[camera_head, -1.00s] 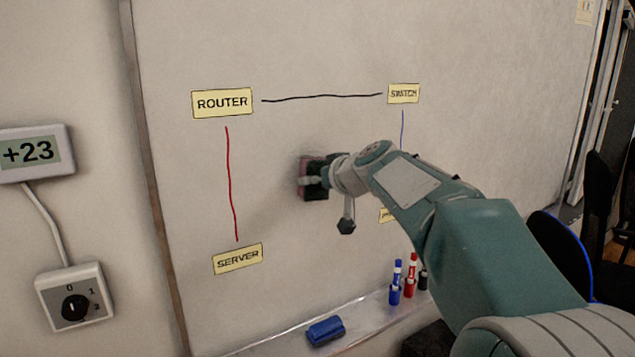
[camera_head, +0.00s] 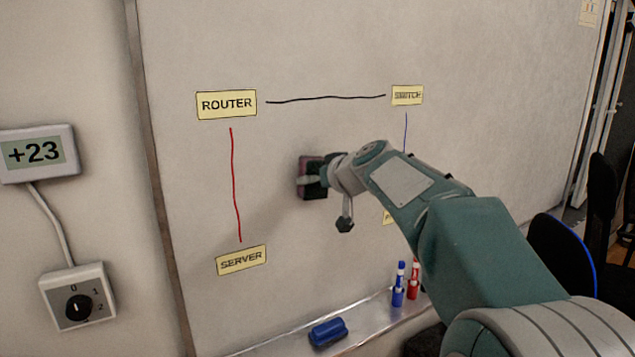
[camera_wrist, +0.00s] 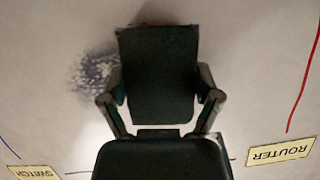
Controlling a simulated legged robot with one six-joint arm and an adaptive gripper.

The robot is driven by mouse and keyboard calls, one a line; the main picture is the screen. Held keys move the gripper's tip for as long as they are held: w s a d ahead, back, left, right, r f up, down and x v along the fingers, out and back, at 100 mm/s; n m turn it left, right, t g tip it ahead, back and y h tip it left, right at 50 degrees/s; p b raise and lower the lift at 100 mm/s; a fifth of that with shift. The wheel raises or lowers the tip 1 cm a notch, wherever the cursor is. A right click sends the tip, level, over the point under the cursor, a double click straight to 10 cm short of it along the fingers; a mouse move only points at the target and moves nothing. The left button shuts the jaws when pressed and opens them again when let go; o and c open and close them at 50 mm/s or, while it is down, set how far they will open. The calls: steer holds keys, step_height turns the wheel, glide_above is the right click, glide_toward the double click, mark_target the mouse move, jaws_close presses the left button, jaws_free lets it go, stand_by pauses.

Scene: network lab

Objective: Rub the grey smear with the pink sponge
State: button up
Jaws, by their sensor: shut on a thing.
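The pink sponge (camera_head: 302,172) shows as a narrow pink edge at the whiteboard in the head view, between the red line and my arm. My gripper (camera_head: 320,180) is shut on it and holds it close to or against the board; contact cannot be told. The grey smear (camera_wrist: 95,76) is a mottled dark patch on the board in the wrist view. It lies just left of my gripper (camera_wrist: 160,100) there, partly behind it. In the head view my gripper and arm hide the smear. Most of the sponge is hidden by the dark gripper parts.
The whiteboard (camera_head: 330,60) carries ROUTER (camera_head: 226,104), SWITCH (camera_head: 407,95) and SERVER (camera_head: 241,260) labels joined by drawn lines. The tray (camera_head: 365,322) below holds a blue eraser (camera_head: 327,332) and markers (camera_head: 398,285). Chairs (camera_head: 563,250) stand at right.

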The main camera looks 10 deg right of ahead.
steer(key=shift+w, duration=0.2)
steer(key=w+d, duration=0.3)
steer(key=d, duration=0.7)
steer(key=shift+w+d, duration=0.3)
steer(key=shift+d, duration=0.05)
stand_by(0.7)
steer(key=shift+s+a, duration=0.25)
steer(key=shift+a, duration=0.75)
steer(key=shift+s+a, duration=0.25)
steer(key=shift+a, duration=0.75)
steer(key=shift+c, duration=0.6)
